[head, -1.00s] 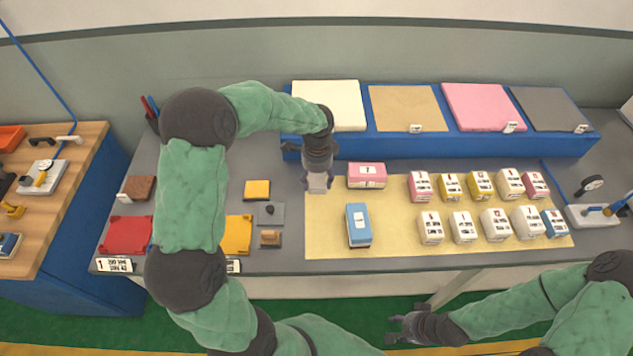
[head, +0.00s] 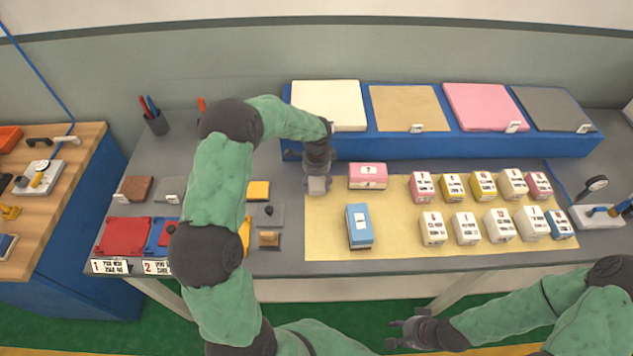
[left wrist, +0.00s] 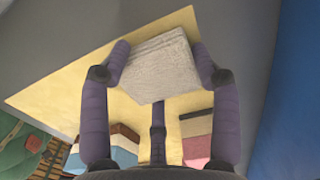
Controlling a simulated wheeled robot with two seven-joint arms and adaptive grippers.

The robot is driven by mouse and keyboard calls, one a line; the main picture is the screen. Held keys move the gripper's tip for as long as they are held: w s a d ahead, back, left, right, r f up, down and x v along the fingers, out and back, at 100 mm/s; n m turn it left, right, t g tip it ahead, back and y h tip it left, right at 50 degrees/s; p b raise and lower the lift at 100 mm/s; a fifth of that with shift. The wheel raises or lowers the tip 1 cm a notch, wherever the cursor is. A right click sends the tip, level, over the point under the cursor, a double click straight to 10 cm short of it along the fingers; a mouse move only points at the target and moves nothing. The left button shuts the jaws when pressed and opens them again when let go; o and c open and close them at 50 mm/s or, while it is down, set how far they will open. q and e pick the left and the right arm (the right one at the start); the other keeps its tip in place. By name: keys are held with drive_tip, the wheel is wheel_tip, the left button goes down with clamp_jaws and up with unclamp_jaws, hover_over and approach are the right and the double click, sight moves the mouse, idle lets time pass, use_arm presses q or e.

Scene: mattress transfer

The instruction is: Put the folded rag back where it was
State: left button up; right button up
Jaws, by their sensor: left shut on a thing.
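The folded rag (left wrist: 160,65) is a pale grey-white layered square in the left wrist view, between the two fingers of my left gripper (left wrist: 160,78). In the head view the rag (head: 318,186) is at the left edge of the yellow mat (head: 400,195), just left of a pink block. My left gripper (head: 318,172) points down and is shut on the rag. I cannot tell whether the rag touches the surface. My right gripper (head: 402,334) is empty, fingers apart, in front of the table's front edge.
Pink (head: 368,176) and blue (head: 359,226) blocks lie near the rag, with several small labelled blocks further right. A blue shelf (head: 440,146) with coloured pads runs behind. Trays, including a red one (head: 123,236), lie left. My left arm hides part of the table.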

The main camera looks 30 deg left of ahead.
sight(317, 182)
use_arm(q)
drive_tip(key=shift+f, duration=0.1)
drive_tip(key=o, duration=1.1)
wheel_tip(317, 182, up, 12)
drive_tip(key=p, duration=0.2)
drive_tip(key=shift+r, duration=0.2)
